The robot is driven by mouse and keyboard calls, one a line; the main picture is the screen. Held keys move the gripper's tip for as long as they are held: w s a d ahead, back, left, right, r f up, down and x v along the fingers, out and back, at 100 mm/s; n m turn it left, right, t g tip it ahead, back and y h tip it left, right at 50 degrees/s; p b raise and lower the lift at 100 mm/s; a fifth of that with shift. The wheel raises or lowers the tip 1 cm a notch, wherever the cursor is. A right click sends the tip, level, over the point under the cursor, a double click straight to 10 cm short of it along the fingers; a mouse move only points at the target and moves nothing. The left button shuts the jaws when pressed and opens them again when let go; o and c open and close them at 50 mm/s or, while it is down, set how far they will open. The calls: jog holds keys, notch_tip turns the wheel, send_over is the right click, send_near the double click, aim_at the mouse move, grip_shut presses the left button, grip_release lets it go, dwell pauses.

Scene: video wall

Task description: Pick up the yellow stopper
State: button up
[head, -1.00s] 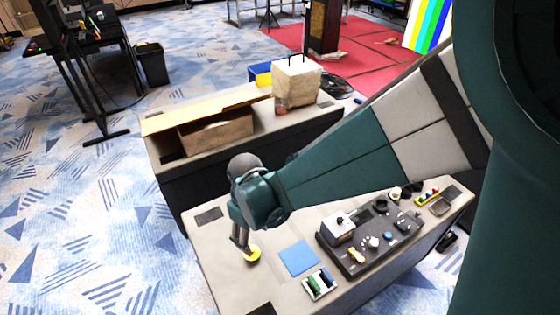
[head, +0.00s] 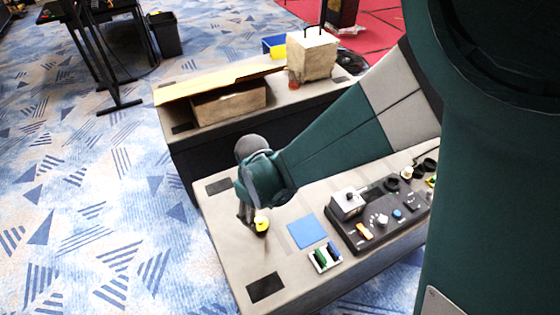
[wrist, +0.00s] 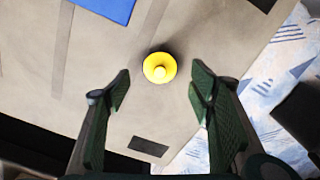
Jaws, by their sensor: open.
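The yellow stopper (wrist: 160,68), a round disc with a raised knob, sits on the light tabletop in the wrist view. It also shows in the head view (head: 262,223), close beside my fingers and partly covered by them. My gripper (wrist: 160,80) is open and empty, one finger on each side of the wrist picture. The stopper lies just beyond the fingertips, roughly centred between them, with clear space to both sides. In the head view my gripper (head: 250,215) points down at the table's left part.
A blue square (head: 307,231) lies right of the stopper, with a small rack of green and blue pieces (head: 325,257) in front. A dark control panel (head: 382,215) stands further right. A cardboard box (head: 228,103) is on the table behind. Tabletop around the stopper is clear.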

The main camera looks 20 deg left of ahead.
aim_at(260, 220)
jog(key=shift+f, duration=0.15)
jog(key=shift+f+b, duration=0.85)
jog(key=shift+f, duration=1.65)
jog(key=c, duration=0.8)
